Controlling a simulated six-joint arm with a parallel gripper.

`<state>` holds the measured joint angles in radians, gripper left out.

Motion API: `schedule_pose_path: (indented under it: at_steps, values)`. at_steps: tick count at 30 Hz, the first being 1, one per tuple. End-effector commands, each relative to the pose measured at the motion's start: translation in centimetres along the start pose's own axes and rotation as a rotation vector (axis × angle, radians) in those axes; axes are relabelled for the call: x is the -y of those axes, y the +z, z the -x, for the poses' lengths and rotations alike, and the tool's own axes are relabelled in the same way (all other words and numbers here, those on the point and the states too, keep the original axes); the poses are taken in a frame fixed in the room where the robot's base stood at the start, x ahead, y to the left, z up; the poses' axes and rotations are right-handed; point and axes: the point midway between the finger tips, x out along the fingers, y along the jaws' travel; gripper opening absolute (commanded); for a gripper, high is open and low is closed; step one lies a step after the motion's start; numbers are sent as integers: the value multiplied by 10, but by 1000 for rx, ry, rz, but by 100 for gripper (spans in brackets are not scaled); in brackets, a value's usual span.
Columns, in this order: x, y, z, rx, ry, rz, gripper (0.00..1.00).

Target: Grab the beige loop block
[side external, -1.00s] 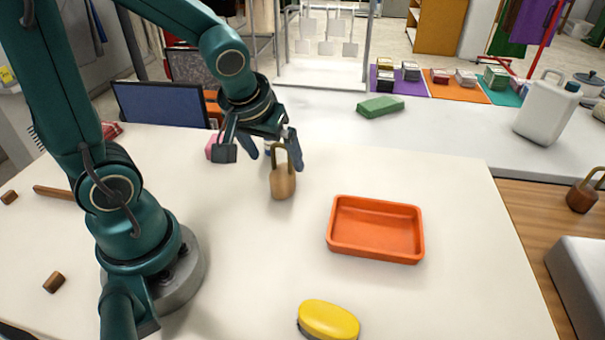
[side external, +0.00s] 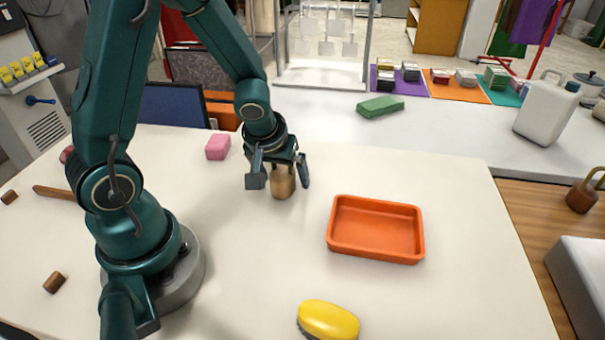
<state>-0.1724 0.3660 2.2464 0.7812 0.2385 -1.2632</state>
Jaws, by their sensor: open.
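The beige loop block (side external: 283,184) stands upright on the white table, left of and behind the orange tray. Its lower body shows; its loop on top is hidden by my gripper. My gripper (side external: 278,181) points down over the block, open, with one finger to the left of it and one to the right. I cannot tell whether either finger touches the block.
The orange tray (side external: 375,253) is empty. A yellow brush (side external: 328,319) lies at the front edge, and a pink block (side external: 218,146) sits behind left. The table between block and tray is clear.

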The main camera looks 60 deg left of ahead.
Motion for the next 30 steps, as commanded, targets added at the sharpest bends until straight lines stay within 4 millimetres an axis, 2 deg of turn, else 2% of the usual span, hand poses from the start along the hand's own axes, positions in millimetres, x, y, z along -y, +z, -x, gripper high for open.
schedule_pose_path:
  at_steps: [8, 11, 15, 16, 30]
  values:
    - [0, 0, -1, 0, 0, 0, 94]
    - [0, 0, -1, 0, 0, 0, 60]
    - [0, 0, -1, 0, 0, 0, 6]
    - [0, 0, -1, 0, 1, 0, 0]
    - [0, -3, 5, -4, -1, 1, 0]
